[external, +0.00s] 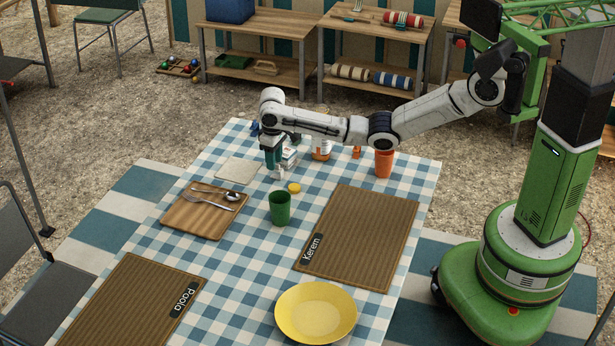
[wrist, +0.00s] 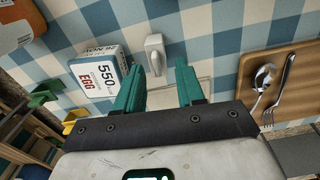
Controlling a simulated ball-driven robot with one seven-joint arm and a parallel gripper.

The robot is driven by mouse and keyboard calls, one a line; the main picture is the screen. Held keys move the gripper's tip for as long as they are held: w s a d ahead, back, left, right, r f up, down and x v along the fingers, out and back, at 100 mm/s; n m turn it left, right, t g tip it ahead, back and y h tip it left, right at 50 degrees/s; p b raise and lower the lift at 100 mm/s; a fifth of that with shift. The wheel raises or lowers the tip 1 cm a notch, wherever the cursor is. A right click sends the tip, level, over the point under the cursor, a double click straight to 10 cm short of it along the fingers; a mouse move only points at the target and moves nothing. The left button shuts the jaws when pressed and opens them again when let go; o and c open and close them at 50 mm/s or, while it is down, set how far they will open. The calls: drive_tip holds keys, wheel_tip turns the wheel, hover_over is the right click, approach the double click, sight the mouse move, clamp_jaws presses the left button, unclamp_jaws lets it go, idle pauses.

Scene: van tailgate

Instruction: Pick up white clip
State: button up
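The white clip (wrist: 155,54) lies on the blue-and-white checked tablecloth, just beyond my fingertips in the wrist view. In the external view a small white shape, likely the clip (external: 278,174), shows under my gripper (external: 272,160). In the wrist view my gripper (wrist: 161,77) has its two green fingers spread apart with nothing held between them. The clip appears nearer the left finger and does not look gripped. The exact height of my fingertips above the cloth is hard to tell.
A white egg carton (wrist: 97,80) stands close beside the clip.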

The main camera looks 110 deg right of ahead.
wheel_tip(320, 180, down, 5)
drive_tip(key=shift+s+r, duration=0.15)
clamp_jaws()
idle(0.4)
